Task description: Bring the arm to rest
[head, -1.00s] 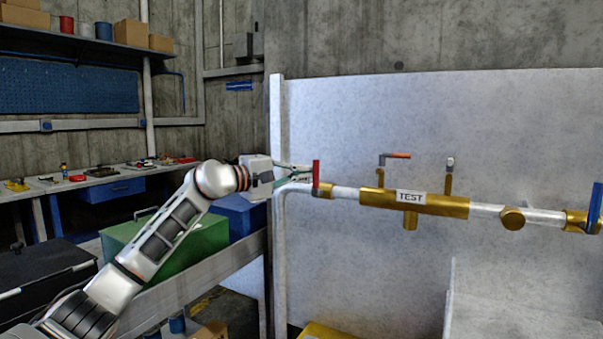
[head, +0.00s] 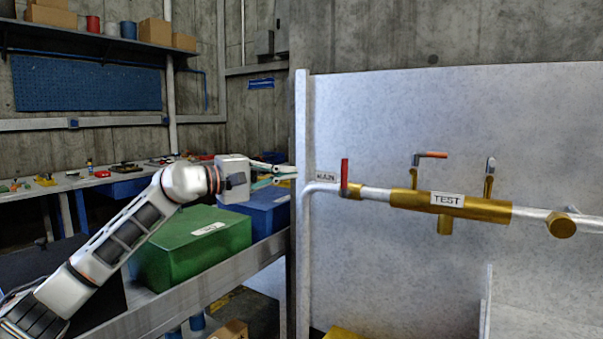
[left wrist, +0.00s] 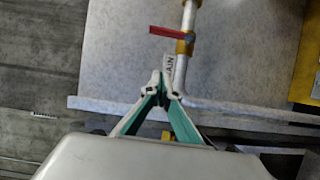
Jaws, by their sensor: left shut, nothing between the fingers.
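My left arm reaches in from the left in the head view, with its gripper (head: 286,175) just left of the panel's edge post and the pipe bend. The gripper's green fingers also show in the left wrist view (left wrist: 162,84), with the tips together and nothing between them. The red valve handle (head: 344,177) stands upright beyond the fingertips to the right, apart from them. In the left wrist view the red handle (left wrist: 172,33) lies above the fingertips. My right gripper is not in view.
A brass pipe marked TEST (head: 447,199) runs along the grey panel (head: 400,110) at right. A green box (head: 190,250) and a blue box (head: 262,212) sit below my left arm. A workbench with tools (head: 105,180) and a shelf (head: 90,52) stand behind.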

